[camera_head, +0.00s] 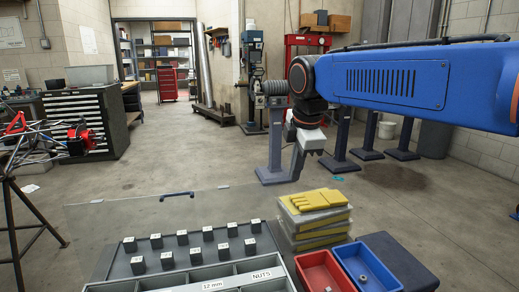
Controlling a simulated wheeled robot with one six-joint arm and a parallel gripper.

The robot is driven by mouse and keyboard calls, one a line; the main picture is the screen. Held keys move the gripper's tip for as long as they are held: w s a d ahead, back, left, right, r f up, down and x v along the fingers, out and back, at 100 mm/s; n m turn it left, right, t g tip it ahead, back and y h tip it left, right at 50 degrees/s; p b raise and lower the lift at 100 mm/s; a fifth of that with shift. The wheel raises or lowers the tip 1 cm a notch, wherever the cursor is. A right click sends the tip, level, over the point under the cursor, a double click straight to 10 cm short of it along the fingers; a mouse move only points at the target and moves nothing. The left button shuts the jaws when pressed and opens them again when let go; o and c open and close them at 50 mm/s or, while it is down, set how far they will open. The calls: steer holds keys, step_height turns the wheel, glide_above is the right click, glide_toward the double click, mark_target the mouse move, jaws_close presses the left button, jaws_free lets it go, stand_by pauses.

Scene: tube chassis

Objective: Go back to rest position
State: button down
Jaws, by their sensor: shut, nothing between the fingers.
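My blue arm reaches in from the right and ends at a black wrist. Below the wrist hangs my gripper (297,172), grey and small in the picture, with its fingers pointing down. It is shut and empty. It hangs in front of the grey pedestals and above the floor, behind the tray of blocks and left of the arm's blue link. Nothing touches its fingers in this view.
A tray (215,276) with several dark labelled blocks lies in front. Yellow gloves (312,200) top a stack of packets beside it. A red bin (322,272) and a blue bin (365,265) holding small parts stand right. The floor's middle is clear.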

steer(key=s+d+f+m, duration=0.9)
steer(key=s+m, duration=0.1)
steer(key=s, duration=0.2)
steer(key=s+d+f+m+t, duration=0.1)
steer(key=s+d+f+m, duration=0.9)
steer(key=s, duration=0.2)
steer(key=shift+s+d+m+h, duration=0.2)
steer(key=shift+d+m+h, duration=0.1)
steer(key=shift+h, duration=0.1)
steer(key=shift+f, duration=0.1)
